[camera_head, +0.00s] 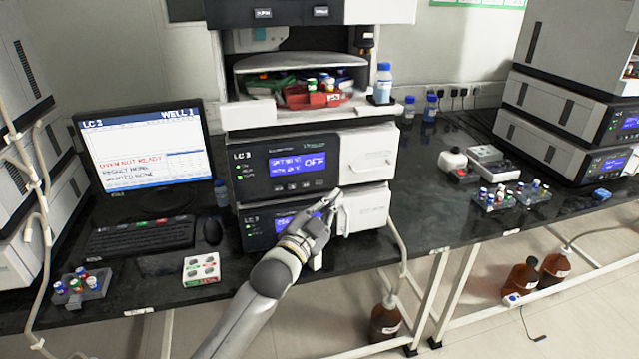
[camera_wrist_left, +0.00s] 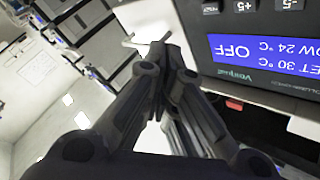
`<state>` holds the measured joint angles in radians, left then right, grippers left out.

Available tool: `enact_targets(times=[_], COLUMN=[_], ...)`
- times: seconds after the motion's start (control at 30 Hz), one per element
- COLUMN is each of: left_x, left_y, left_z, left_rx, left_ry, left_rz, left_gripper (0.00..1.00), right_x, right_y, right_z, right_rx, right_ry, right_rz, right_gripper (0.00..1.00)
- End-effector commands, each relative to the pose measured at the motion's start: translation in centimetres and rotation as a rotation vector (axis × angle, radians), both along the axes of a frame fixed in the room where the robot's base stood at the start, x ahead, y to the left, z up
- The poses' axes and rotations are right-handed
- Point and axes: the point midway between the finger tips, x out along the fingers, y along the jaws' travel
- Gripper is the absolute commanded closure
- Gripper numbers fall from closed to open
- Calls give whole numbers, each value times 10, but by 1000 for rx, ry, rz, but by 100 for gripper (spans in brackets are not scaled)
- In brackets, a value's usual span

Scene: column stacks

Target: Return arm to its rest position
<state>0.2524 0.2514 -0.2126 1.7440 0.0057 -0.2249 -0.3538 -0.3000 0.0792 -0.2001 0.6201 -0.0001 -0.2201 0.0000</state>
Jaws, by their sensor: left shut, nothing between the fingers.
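My left gripper (camera_head: 332,200) is shut and empty. Its arm comes up from the bottom middle of the head view. The fingertips are in front of the LC 3 instrument stack, near the right side of its two lower modules. In the left wrist view the closed fingers (camera_wrist_left: 160,62) point toward a pale panel edge; I cannot tell whether they touch it. The upper module's blue display (camera_head: 298,164) reads OFF. It shows upside down in the left wrist view (camera_wrist_left: 262,58), with a 30 °C setting. My right gripper is not in view.
The dark bench (camera_head: 440,205) has clear room right of the stack. A monitor (camera_head: 140,150) and keyboard (camera_head: 138,236) stand left. Brown bottles (camera_head: 386,322) stand on the floor.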

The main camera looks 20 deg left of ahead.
Motion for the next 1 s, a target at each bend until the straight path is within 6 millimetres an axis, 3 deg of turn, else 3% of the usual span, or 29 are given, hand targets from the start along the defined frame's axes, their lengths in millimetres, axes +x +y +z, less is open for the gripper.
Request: enact_targets(times=[0.37, 0.47, 0.53, 0.67, 0.8, 1.0], left_x=[-2, -13, -29, -80, -153, -257], left_y=[0, -1, -2, -1, 1, 8], left_z=[-4, -24, -49, -109, -167, -215], left_rx=[-4, -23, -48, -111, -179, -251], left_ry=[12, 82, 175, 418, 696, 1027], left_rz=[1, 9, 22, 67, 135, 244], left_gripper=[100, 100, 100, 100, 100, 100], right_x=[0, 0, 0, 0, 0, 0], right_y=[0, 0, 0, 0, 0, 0], right_z=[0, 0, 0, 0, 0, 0], right_rx=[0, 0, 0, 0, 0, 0], right_ry=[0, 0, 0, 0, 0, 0], right_rz=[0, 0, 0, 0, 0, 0], right_gripper=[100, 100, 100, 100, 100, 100])
